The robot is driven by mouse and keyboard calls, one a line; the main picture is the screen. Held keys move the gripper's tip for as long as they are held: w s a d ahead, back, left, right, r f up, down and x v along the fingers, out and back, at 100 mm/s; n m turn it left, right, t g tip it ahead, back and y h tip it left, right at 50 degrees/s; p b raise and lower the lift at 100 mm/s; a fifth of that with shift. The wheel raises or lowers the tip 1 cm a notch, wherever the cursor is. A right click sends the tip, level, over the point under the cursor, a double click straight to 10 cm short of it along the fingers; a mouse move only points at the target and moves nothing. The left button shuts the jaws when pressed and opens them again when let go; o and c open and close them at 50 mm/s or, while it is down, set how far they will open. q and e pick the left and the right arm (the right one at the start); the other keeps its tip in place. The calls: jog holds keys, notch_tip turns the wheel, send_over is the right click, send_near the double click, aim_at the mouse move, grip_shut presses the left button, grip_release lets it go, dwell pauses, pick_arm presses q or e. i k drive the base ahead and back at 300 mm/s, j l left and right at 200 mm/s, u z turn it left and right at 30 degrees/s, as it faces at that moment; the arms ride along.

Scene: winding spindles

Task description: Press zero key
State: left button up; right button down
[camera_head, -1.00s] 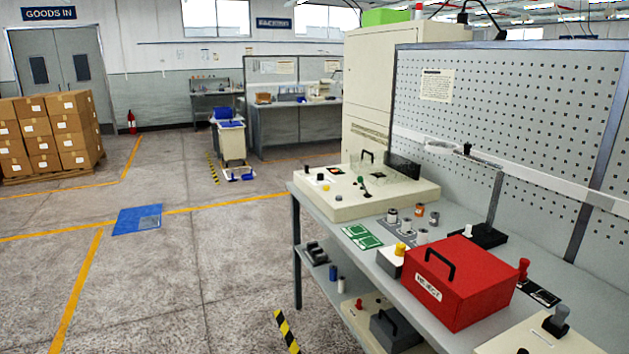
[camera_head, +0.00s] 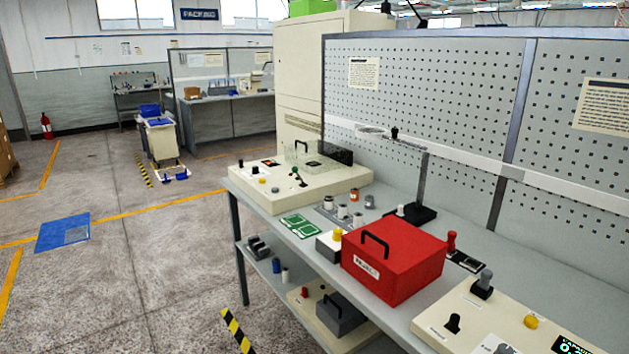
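No key that I can read as a zero key shows. A cream instrument box (camera_head: 470,318) sits at the near right end of the bench, cut off by the bottom edge. It carries a dark knob (camera_head: 452,323), a grey-topped post (camera_head: 483,282), a yellow button (camera_head: 530,321) and part of a lit green display (camera_head: 568,346). A second cream console (camera_head: 325,182) with several small buttons and a lever stands at the bench's far end. Neither of my grippers is in view.
A red box (camera_head: 400,265) with a black handle stands mid-bench, beside a yellow-topped block (camera_head: 330,245) and small spools (camera_head: 342,211). A pegboard (camera_head: 440,110) rises behind the bench (camera_head: 385,325). The floor left of it is mostly clear, with a blue mat (camera_head: 62,232).

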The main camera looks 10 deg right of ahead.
aim_at(531, 321)
jog(key=z, duration=1.6)
